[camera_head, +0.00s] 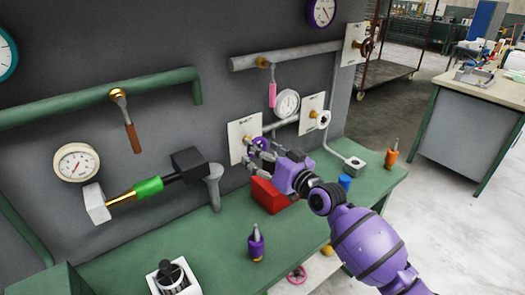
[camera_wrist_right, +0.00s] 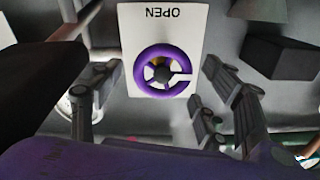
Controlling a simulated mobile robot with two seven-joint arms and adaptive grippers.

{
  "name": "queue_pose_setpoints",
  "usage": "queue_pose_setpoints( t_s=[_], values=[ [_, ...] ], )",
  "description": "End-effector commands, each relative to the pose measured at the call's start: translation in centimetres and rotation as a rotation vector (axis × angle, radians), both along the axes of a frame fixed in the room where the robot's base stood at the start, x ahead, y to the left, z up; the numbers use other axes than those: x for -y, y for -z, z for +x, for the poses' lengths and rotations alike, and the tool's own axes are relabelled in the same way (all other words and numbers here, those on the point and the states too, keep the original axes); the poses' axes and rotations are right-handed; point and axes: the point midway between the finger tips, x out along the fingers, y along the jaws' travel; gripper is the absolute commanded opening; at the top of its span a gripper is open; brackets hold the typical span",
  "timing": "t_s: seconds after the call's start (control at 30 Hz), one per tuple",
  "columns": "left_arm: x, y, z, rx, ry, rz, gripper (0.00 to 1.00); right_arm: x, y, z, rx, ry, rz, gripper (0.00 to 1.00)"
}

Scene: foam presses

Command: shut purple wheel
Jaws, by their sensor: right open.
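The purple wheel (camera_head: 261,142) is mounted on a white plate (camera_head: 236,131) on the grey wall panel. In the right wrist view the purple wheel (camera_wrist_right: 142,70) is a ring with a gap on its right side, and the plate (camera_wrist_right: 195,20) reads OPEN upside down. My right gripper (camera_head: 258,153) is at the wheel, partly covering it. In the right wrist view my right gripper (camera_wrist_right: 160,95) is open, with fingers left and right of the wheel and clear space between them and the rim. My left gripper is not in view.
A red box (camera_head: 270,195) stands on the green bench (camera_head: 215,235) below my right gripper. A black block (camera_head: 189,163) and a grey post (camera_head: 214,188) are to the left. A purple-and-dark bottle (camera_head: 256,243) stands nearer.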

Motion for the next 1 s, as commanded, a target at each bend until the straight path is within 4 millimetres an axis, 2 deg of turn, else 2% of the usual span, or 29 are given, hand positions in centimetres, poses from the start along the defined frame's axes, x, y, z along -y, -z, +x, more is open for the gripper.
queue_pose_setpoints(
  t_s=[0.27, 0.6, 1.0],
  values=[
    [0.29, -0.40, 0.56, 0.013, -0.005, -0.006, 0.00, -0.17, 0.04, 0.16, 0.000, 0.000, 0.000, 0.70],
    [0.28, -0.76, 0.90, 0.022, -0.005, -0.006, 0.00, -0.13, 0.03, 0.17, 0.000, 0.000, 0.000, 0.27],
    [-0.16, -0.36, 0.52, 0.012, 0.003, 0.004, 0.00, -0.12, 0.02, 0.18, -0.052, 0.000, 0.073, 0.26]
  ],
)
